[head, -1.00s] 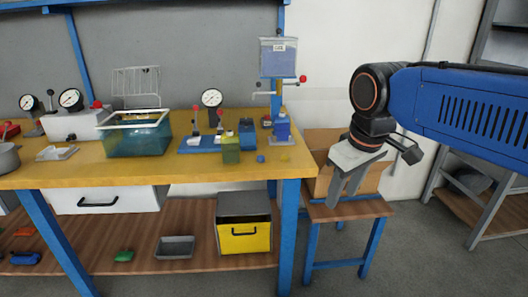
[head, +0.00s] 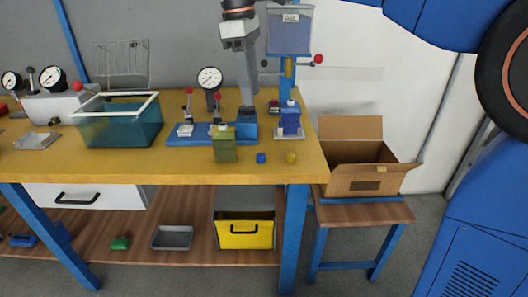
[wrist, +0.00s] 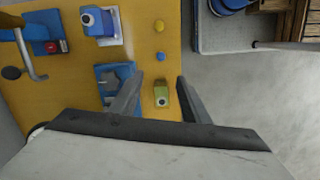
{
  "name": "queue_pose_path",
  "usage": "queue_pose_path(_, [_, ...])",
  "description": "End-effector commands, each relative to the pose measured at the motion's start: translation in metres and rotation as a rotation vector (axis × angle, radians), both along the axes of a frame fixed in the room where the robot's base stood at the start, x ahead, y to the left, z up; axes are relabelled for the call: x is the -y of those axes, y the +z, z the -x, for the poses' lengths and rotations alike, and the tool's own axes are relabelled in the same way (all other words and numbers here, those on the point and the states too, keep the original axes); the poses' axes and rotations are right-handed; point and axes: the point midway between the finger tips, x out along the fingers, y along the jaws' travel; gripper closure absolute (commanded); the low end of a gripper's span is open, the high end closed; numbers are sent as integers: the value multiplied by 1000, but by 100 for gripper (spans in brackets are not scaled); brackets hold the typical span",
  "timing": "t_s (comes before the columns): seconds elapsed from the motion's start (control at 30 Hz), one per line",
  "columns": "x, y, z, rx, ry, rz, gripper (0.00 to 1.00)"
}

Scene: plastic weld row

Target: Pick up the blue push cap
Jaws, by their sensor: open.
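The blue push cap (head: 261,158) is a small round blue piece lying on the yellow bench top near its front edge. In the wrist view the blue cap (wrist: 161,57) shows a little beyond the fingertips, roughly in line with the gap between them. My gripper (head: 248,106) is above the bench, behind and left of the cap in the head view, fingers pointing down. The wrist view shows my gripper (wrist: 158,80) open, with a green block (wrist: 161,95) visible between and below the fingers. It touches nothing that I can see.
A yellow cap (head: 291,158) lies right of the blue one. A blue fixture (head: 185,140), a teal bin (head: 118,128) and an open cardboard box (head: 365,180) are around.

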Motion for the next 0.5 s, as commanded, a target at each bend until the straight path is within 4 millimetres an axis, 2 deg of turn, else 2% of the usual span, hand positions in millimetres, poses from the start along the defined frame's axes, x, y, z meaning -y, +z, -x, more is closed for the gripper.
queue_pose_path(0.17, [-1,-13,1,-5,11,4,58])
queue_pose_path(0.5, [7,-72,3,-5,9,4,58])
